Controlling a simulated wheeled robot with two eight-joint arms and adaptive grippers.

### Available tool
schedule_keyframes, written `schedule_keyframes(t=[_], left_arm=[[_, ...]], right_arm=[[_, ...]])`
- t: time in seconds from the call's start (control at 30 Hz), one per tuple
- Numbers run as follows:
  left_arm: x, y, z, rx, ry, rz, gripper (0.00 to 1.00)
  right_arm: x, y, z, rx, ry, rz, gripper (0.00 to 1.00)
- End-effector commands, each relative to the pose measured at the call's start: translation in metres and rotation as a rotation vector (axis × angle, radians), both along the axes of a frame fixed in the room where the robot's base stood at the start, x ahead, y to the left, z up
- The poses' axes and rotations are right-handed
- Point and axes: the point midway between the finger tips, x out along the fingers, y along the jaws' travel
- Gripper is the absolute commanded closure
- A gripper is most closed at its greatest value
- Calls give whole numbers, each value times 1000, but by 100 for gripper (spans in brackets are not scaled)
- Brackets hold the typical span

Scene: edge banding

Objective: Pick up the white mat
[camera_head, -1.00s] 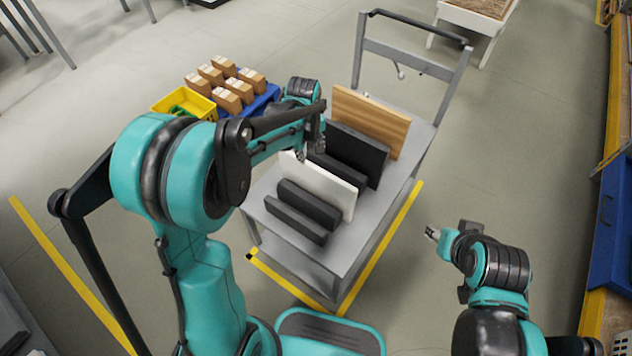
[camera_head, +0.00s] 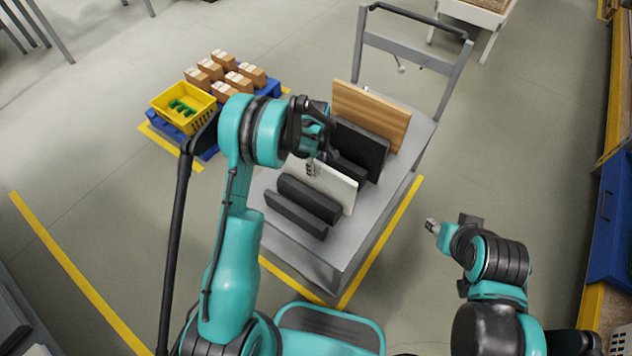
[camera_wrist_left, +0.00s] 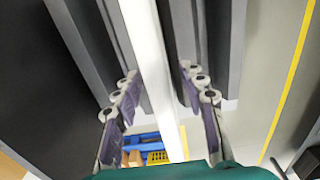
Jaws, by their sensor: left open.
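The white mat (camera_head: 332,186) stands upright on edge on the grey cart, between dark holders. My left gripper (camera_head: 311,168) is at its top edge, near its left part. In the left wrist view the white mat (camera_wrist_left: 152,70) runs as a pale strip between the two fingers of my left gripper (camera_wrist_left: 155,105). The fingers are open, one on each side, with gaps to the mat. My right gripper (camera_head: 432,227) is off to the right of the cart, above the floor; its fingers are too small to read.
The grey cart (camera_head: 385,200) also holds a wooden board (camera_head: 372,118), a black panel (camera_head: 358,148) and dark blocks (camera_head: 297,213). A yellow crate (camera_head: 184,107) and cardboard boxes (camera_head: 238,83) sit on a blue pallet at left.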

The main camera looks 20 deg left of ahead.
Motion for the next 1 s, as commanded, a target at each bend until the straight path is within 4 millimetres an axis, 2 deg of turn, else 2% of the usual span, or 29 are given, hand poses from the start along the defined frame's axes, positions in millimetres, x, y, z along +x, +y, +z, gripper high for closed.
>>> schedule_keyframes(t=[0.03,0.1,0.33,0.5,0.83,1.0], left_arm=[[1,0,-12,0,0,0,59],[0,0,-18,0,0,0,59],[0,0,-18,0,0,0,59],[0,1,-18,0,0,0,100],[0,1,-17,0,0,0,100],[0,1,3,0,0,0,100]], right_arm=[[0,0,-6,0,0,0,60],[0,0,-8,0,0,0,60],[0,0,-7,0,0,0,60],[0,0,-7,0,0,0,60],[0,0,-7,0,0,0,60],[0,0,2,0,0,0,60]])
